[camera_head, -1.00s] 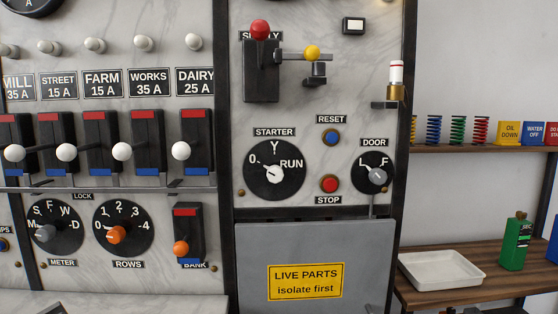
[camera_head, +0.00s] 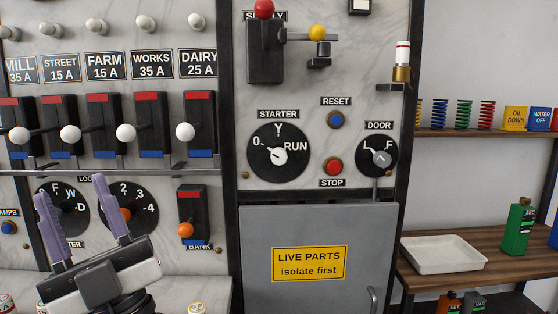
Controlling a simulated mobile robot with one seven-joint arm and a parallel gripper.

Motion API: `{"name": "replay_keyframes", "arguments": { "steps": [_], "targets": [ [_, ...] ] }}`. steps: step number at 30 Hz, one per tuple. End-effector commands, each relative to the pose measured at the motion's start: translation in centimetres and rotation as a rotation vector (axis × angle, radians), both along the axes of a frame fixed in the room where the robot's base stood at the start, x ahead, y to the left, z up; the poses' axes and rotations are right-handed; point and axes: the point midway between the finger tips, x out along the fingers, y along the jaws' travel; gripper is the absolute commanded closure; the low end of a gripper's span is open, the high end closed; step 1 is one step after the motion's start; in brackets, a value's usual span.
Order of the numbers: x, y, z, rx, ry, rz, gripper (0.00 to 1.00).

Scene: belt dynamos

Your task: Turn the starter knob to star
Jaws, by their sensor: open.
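The starter knob (camera_head: 279,156) is a small white pointer knob on a round black dial (camera_head: 280,172) under the STARTER label. The dial is marked 0 at left, Y at top and RUN at right. The pointer appears to aim up and left, towards the 0. My gripper (camera_head: 72,190) is at the lower left with its two purple fingers spread and pointing up. It is open and empty, well to the left of the starter dial, in front of the METER and ROWS dials.
RESET (camera_head: 336,120) and STOP (camera_head: 333,167) buttons and the DOOR knob (camera_head: 382,157) are right of the starter dial. The red-topped supply lever (camera_head: 264,50) is above. A grey LIVE PARTS door (camera_head: 310,225) is below. The BANK switch (camera_head: 190,212) stands between gripper and dial.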

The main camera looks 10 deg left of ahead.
Motion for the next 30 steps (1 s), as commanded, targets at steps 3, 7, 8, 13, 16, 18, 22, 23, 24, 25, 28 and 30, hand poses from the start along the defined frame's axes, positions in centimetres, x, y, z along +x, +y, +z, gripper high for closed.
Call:
{"name": "replay_keyframes", "arguments": {
  "steps": [3,7,8,13,16,18,22,23,24,25,28,30],
  "targets": [
    [10.3,-2.8,-1.3,-0.14,0.174,-0.249,0.45],
    [19.3,-8.1,-3.8,-0.277,0.375,-0.459,0.45],
    [20.9,-9.4,-4.4,-0.302,0.419,-0.497,0.45],
    [26.4,-15.4,-7.3,-0.405,0.6,-0.627,0.45],
    [27.5,-17.1,-8.1,-0.432,0.65,-0.657,0.45],
    [28.0,-17.6,-8.2,-0.44,0.664,-0.663,0.45],
    [29.1,-17.1,-7.7,-0.443,0.669,-0.662,0.45],
    [29.5,-16.9,-7.5,-0.443,0.669,-0.662,0.45],
    [30.1,-16.7,-7.2,-0.443,0.668,-0.662,0.45],
    [30.6,-16.5,-7.0,-0.443,0.669,-0.662,0.45],
    [32.4,-15.7,-6.1,-0.444,0.668,-0.661,0.45],
    [33.8,-15.1,-5.5,-0.443,0.668,-0.661,0.45]
  ]
}}
